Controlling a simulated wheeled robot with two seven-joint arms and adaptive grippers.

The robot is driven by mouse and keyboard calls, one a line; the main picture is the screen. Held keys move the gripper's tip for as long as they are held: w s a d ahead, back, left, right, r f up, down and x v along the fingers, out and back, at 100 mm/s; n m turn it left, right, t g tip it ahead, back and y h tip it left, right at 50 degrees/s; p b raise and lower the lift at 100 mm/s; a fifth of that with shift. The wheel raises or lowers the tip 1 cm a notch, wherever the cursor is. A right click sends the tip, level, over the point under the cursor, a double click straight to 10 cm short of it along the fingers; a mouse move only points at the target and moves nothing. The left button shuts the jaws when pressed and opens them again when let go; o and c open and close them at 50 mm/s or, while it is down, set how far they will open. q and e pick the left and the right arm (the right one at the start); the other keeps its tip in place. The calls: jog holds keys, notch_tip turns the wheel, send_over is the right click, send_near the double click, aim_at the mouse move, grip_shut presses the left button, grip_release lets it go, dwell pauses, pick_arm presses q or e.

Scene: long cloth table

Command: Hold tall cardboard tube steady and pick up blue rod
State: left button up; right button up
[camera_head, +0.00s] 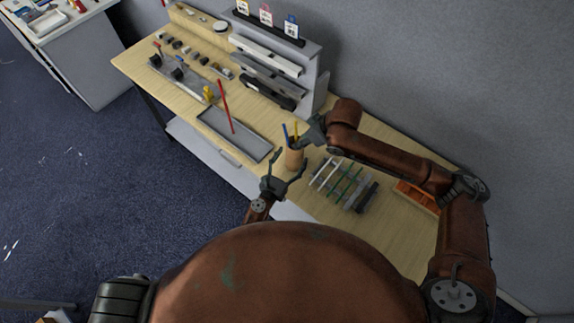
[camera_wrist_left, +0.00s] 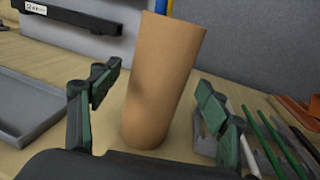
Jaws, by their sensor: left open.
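The tall cardboard tube (camera_head: 294,158) stands upright on the table. The blue rod (camera_head: 286,133) and a yellow rod (camera_head: 296,130) stick out of its top. My left gripper (camera_head: 289,162) is open, with its fingers on either side of the tube. In the left wrist view the tube (camera_wrist_left: 160,80) stands between the two spread fingers (camera_wrist_left: 157,97), with gaps visible.
A grey shelf unit (camera_head: 311,75) stands behind.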

pick_arm(q)
jog(key=shift+x, duration=0.8)
jog(key=shift+s, duration=0.1)
jog(key=shift+a, duration=0.1)
jog(key=shift+c, duration=0.5)
jog(key=c, duration=1.1)
pick_arm(e)
jog(key=m+h, duration=0.3)
send_near(287, 139)
jog(key=shift+t, duration=0.4)
jog(key=x, duration=0.5)
jog(key=shift+s+f, duration=0.1)
jog(key=shift+f, duration=0.15)
jog(key=shift+x, duration=2.75)
